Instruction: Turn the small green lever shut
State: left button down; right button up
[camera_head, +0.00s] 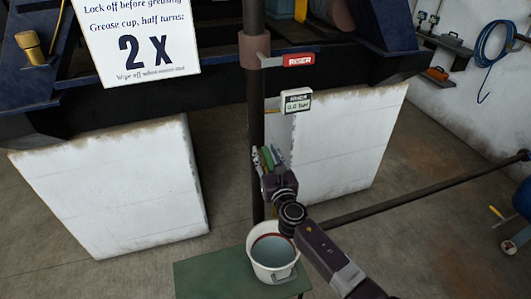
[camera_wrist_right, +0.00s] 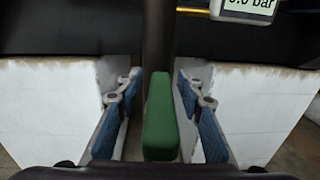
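The small green lever (camera_head: 269,160) is on the dark vertical pipe (camera_head: 257,110), below the gauge. In the right wrist view the green lever (camera_wrist_right: 160,118) stands upright in the picture, between the blue-padded fingers of my right gripper (camera_wrist_right: 154,90). A gap shows on each side of it, so the fingers are open around it and not visibly touching it. In the head view my right gripper (camera_head: 267,156) covers part of the lever and its valve. My left gripper is not in view.
A digital gauge (camera_head: 297,101) reading in bar and a red RISER tag (camera_head: 299,60) are on the pipe. A white bucket (camera_head: 262,252) stands on a green table (camera_head: 200,279) below. White concrete blocks (camera_head: 110,190) flank the pipe. A dark horizontal pipe (camera_head: 420,192) runs right.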

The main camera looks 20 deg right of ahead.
jog(key=shift+w+r, duration=0.1)
jog(key=shift+w, duration=0.05)
grip_shut()
dwell(0.4)
